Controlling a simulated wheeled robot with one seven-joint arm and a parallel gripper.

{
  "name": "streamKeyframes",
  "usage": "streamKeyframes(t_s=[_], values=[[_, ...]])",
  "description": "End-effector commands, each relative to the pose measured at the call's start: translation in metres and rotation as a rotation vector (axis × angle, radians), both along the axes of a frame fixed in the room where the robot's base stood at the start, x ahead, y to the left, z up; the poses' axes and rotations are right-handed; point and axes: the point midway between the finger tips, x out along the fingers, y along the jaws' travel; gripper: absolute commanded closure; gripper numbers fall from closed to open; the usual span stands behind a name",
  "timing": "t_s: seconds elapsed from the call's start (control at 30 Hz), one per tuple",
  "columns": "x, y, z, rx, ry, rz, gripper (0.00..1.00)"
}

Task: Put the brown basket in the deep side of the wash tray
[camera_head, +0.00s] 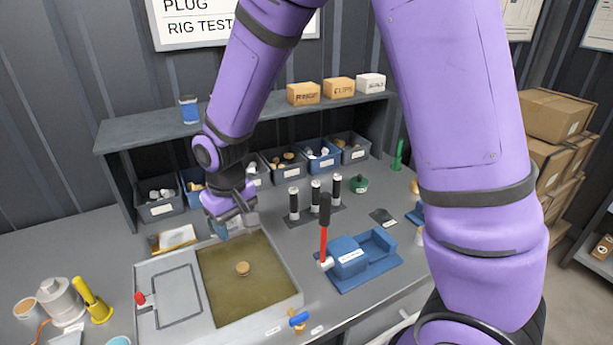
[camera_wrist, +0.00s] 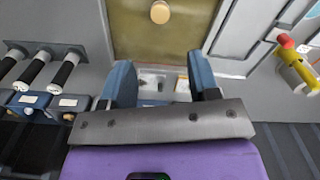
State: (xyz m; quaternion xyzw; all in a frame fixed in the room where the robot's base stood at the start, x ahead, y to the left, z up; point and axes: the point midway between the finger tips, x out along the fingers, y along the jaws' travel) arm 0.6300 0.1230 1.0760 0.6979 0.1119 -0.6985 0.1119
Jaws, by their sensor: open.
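The wash tray (camera_head: 215,333) is at the lower left of the head view, with a shallow grey side on the left and a deep olive-brown side (camera_head: 225,300) on the right. A small round tan-brown piece (camera_head: 242,268), likely the brown basket, sits within the deep side's outline. It also shows at the top of the wrist view (camera_wrist: 160,12). My gripper (camera_head: 235,230) is above the tray's back edge, apart from the piece. In the wrist view its two blue fingers (camera_wrist: 160,78) are spread with nothing held between them.
Bins of small parts (camera_head: 160,208) line the shelf behind the tray. Black-and-white cylinders (camera_head: 315,192) and a blue fixture with a red lever (camera_head: 350,258) stand to the right. A red-knobbed fitting (camera_head: 140,298) is on the tray's left, near a yellow tool (camera_head: 92,300).

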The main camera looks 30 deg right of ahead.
Motion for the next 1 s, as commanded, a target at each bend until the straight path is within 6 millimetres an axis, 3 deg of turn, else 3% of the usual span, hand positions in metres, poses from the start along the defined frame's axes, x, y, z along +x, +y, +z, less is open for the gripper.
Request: streamKeyframes(t_s=[0.17,0.47,0.7,1.0], values=[[-0.001,-0.010,0.017,0.005,-0.022,-0.013,0.44],[-0.023,-0.067,0.104,0.028,-0.134,-0.092,0.44],[-0.061,-0.113,0.163,0.045,-0.225,-0.158,0.44],[-0.126,-0.160,0.215,0.062,-0.344,-0.239,0.44]])
